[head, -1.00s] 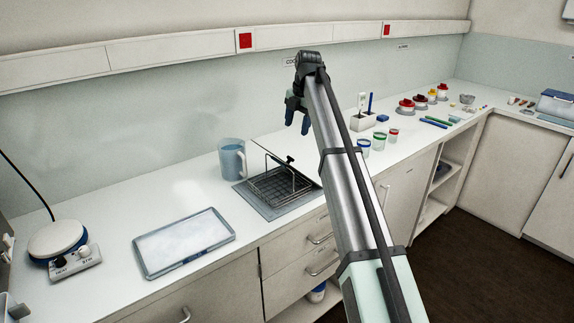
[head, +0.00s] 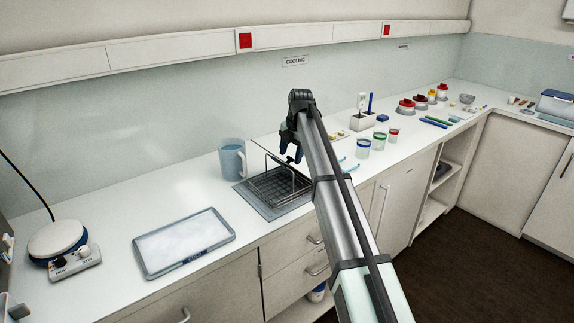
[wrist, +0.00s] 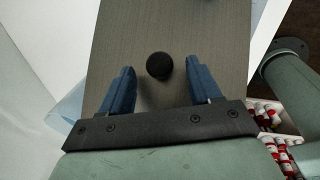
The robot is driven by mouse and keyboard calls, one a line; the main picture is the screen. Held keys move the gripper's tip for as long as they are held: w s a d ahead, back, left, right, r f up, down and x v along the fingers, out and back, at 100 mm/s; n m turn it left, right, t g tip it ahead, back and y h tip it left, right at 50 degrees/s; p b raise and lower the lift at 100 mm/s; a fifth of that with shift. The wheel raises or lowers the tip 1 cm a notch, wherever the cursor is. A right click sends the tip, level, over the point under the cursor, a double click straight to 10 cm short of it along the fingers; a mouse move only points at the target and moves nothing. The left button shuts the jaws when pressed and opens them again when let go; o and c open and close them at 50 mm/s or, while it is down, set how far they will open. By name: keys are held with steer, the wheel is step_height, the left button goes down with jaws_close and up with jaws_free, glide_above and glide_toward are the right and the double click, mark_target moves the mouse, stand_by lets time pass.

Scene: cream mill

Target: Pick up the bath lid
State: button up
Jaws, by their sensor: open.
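The bath lid (wrist: 170,25) fills the middle of the wrist view as a grey brushed plate with a round black knob (wrist: 159,65). My gripper (wrist: 160,67) is open and empty, with one blue finger on each side of the knob and a gap to each. I cannot tell how far the fingertips are from the plate. In the head view my gripper (head: 291,155) points down over the back of the cooling bath (head: 242,191), and my arm hides part of this spot. A wire rack (head: 275,187) sits in the bath.
A blue jug (head: 232,159) stands close left of the bath. A tray (head: 184,243) and a hotplate (head: 58,243) are farther left. Small jars (head: 363,147) and a white holder (head: 362,121) stand to the right. Bare counter lies between the jug and hotplate.

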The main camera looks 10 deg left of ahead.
steer(key=shift+f, duration=0.35)
steer(key=shift+c, duration=0.4)
steer(key=c, duration=1)
steer(key=shift+r, duration=0.15)
steer(key=shift+r, duration=9.05)
